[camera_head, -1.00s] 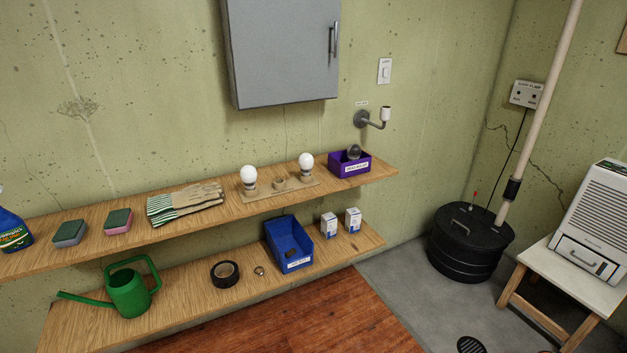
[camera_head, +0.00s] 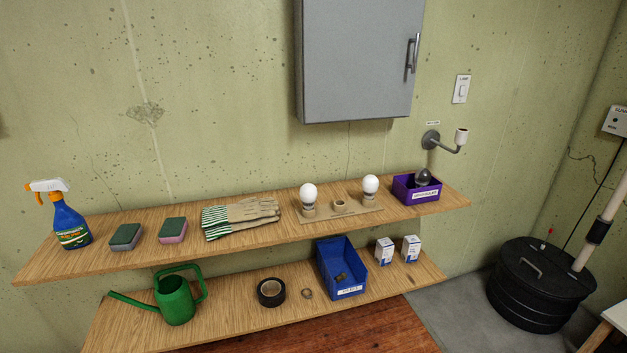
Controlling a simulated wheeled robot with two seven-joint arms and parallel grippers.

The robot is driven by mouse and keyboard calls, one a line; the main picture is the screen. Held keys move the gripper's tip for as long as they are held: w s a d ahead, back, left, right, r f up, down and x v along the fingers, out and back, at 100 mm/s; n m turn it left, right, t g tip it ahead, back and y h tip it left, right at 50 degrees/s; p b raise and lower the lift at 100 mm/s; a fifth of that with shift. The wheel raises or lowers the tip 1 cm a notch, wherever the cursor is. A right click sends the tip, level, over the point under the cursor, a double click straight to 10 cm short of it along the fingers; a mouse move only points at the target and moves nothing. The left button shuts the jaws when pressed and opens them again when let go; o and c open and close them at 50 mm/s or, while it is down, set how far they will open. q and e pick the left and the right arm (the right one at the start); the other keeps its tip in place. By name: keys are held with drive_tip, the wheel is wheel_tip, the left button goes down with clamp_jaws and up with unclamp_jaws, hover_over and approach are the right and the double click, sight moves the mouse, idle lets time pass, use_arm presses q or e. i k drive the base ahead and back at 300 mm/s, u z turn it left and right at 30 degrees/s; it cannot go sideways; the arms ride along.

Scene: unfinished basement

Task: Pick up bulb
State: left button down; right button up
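Two white round bulbs stand upright in a wooden holder (camera_head: 338,217) on the upper shelf. The left bulb (camera_head: 308,193) and the right bulb (camera_head: 370,185) have an empty-looking round socket (camera_head: 340,205) between them. A dark bulb-shaped object (camera_head: 423,177) sits in a purple bin (camera_head: 404,190) at the right end of that shelf. An empty lamp socket (camera_head: 460,138) on a grey wall arm is above and right of the bin. Neither of my grippers is in view.
The upper shelf (camera_head: 130,265) also holds a spray bottle (camera_head: 69,220), two sponges and gloves (camera_head: 240,216). The lower shelf holds a green watering can (camera_head: 175,300), tape (camera_head: 271,292), a blue bin (camera_head: 326,272) and two small boxes. A grey cabinet (camera_head: 357,60) hangs above. A black lidded drum (camera_head: 535,290) stands right.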

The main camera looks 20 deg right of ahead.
sight(370, 183)
drive_tip(key=u, duration=0.15)
drive_tip(key=i, duration=1.4)
drive_tip(key=z, duration=0.8)
